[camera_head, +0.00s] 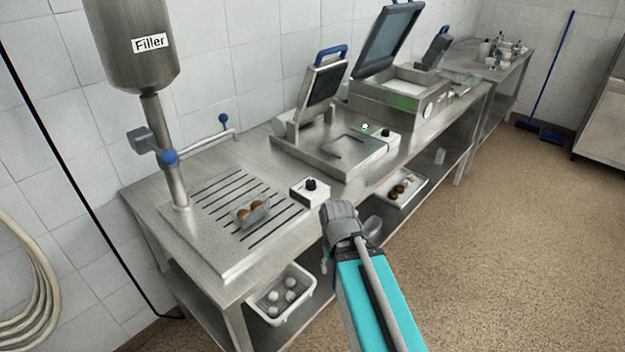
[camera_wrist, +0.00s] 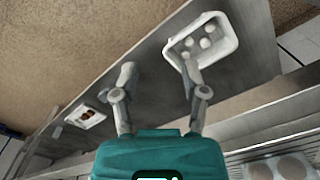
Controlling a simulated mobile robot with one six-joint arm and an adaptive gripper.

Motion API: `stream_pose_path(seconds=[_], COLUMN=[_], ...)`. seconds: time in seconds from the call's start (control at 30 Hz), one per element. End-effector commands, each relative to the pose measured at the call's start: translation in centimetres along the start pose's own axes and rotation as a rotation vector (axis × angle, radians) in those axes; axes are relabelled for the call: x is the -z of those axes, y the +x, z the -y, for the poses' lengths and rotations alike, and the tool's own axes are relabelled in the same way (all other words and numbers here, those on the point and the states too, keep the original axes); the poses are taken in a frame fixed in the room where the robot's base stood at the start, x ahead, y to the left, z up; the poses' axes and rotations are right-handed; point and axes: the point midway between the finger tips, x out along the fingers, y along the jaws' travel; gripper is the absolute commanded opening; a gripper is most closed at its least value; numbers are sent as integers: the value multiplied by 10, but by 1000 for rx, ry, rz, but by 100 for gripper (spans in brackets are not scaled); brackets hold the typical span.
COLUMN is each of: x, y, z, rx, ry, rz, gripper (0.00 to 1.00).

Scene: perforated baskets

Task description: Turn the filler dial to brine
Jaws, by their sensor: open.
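The filler (camera_head: 138,62) is a steel tank labelled "Filler" on a pipe with blue-knobbed levers, at the left in the head view. The filler dial (camera_head: 311,184) is a small black knob on a white box (camera_head: 311,196) at the table's front edge. Its markings are too small to read. My gripper (camera_head: 338,212) is just right of and in front of this box, apart from the knob. In the wrist view my gripper (camera_wrist: 150,60) has its two fingers spread with nothing between them. I cannot make out the dial there.
A clear container (camera_head: 252,213) with brown balls stands on the slotted plate. A sealing machine (camera_head: 330,140) with its own black knob (camera_head: 386,132) is behind right. A white basket (camera_head: 282,312) with white balls and a white tray (camera_head: 420,190) are on the lower shelf.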

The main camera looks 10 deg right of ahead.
Motion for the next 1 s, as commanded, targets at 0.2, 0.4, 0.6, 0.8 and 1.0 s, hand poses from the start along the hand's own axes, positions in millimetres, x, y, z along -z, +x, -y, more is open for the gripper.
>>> stream_pose_path(seconds=[0.2, 0.4, 0.6, 0.8, 1.0], x=[0, 9, 40, 92, 149], y=[0, -8, -32, -69, -110], z=[0, 0, -3, -4, -4], rx=[0, 0, 0, 0, 0], ry=[0, -28, -148, -348, -582], rz=[0, 0, 0, 0, 0], gripper=[66, 82, 82, 82, 82])
